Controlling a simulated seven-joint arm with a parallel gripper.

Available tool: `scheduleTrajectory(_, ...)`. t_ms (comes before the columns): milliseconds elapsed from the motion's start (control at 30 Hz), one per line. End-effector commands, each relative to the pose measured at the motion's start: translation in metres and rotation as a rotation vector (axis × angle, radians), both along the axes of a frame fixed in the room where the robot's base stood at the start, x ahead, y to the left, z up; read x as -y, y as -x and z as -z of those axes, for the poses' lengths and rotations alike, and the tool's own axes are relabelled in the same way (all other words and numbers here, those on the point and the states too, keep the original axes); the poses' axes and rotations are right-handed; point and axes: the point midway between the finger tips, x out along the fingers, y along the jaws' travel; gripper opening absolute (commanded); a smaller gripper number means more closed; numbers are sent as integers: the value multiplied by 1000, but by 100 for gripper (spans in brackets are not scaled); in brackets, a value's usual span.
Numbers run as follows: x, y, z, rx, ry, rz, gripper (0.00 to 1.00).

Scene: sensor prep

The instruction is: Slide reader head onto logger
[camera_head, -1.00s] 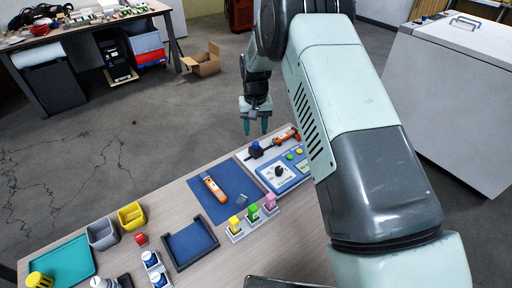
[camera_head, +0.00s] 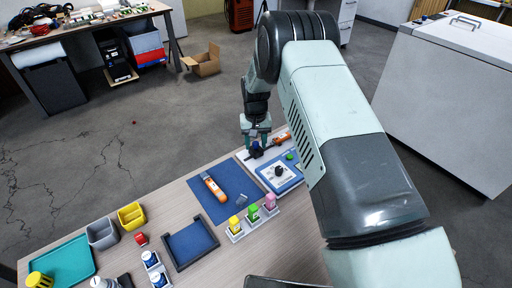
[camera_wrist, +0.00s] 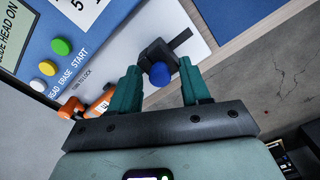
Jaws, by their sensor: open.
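The reader head is a dark block with a round blue knob (camera_wrist: 160,74), on the pale plate of the station. In the head view my gripper (camera_head: 257,146) stands over the reader head and partly covers it. In the wrist view my open gripper (camera_wrist: 160,70) has one teal finger on each side of the knob; I cannot tell whether they touch it. An orange logger (camera_wrist: 98,106) lies on the same plate, left of the reader head in the wrist view and partly hidden by my gripper. It also shows in the head view (camera_head: 283,137).
Another orange device (camera_head: 213,188) lies on a blue mat (camera_head: 228,208). A rack with yellow, green and pink-topped bottles (camera_head: 253,221) stands nearer. Grey and yellow bins (camera_head: 131,216) stand at left.

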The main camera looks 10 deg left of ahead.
Motion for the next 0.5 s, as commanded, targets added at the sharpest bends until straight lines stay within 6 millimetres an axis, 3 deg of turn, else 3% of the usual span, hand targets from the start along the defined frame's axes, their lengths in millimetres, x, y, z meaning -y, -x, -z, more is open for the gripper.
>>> scheduleTrajectory(100,0,0,0,0,0,0,45)
scheduleTrajectory(333,0,0,0,0,0,0,10)
scheduleTrajectory(500,1,0,0,0,0,0,8)
